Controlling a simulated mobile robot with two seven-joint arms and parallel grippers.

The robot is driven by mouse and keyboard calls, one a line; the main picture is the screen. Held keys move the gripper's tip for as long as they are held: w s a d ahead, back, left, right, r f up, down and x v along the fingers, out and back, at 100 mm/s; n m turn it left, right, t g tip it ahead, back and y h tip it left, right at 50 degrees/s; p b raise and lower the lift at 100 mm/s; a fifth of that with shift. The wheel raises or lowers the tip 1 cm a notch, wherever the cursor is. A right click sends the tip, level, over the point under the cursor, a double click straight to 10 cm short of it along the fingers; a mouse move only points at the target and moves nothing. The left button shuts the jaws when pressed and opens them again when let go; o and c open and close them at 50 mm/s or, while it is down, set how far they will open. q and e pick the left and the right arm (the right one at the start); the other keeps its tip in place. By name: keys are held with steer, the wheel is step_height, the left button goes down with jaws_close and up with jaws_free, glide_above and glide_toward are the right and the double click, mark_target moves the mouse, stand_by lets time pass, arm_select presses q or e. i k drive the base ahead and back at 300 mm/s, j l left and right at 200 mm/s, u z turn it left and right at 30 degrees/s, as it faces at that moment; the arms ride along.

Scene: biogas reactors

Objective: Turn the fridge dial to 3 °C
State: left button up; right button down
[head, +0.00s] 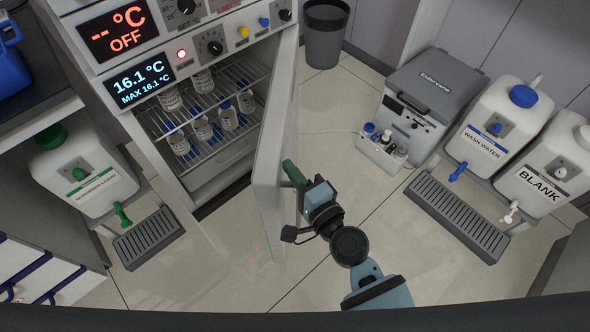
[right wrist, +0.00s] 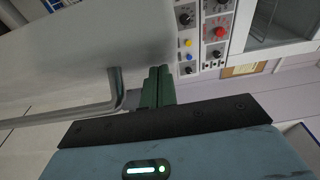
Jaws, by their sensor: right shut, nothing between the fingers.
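The fridge (head: 160,120) stands at the left with its door (head: 275,140) swung open. Its display (head: 138,82) reads 16.1 °C, MAX 16.1 °C. The black fridge dial (head: 210,44) is on the panel right of this display; its setting is too small to read. My right gripper (head: 291,172) is shut and empty at the outer side of the open door. In the right wrist view its green fingers (right wrist: 157,87) are beside the metal door handle (right wrist: 118,92); I cannot tell whether they touch it. My left gripper is not in view.
An upper display (head: 118,30) reads OFF, with another dial (head: 186,6) beside it. Bottles (head: 203,127) stand on the fridge racks. A grey bin (head: 325,35), an Eldervane box (head: 430,85) and wash water canister (head: 495,120) stand right. Floor between is clear.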

mark_target(215, 48)
steer(key=j+z, duration=0.2)
steer(key=j, duration=0.95)
steer(key=i+j, duration=0.1)
steer(key=j, duration=0.2)
steer(key=i+j, duration=0.15)
steer(key=j, duration=0.2)
steer(key=i+j, duration=0.1)
steer(key=j, duration=0.2)
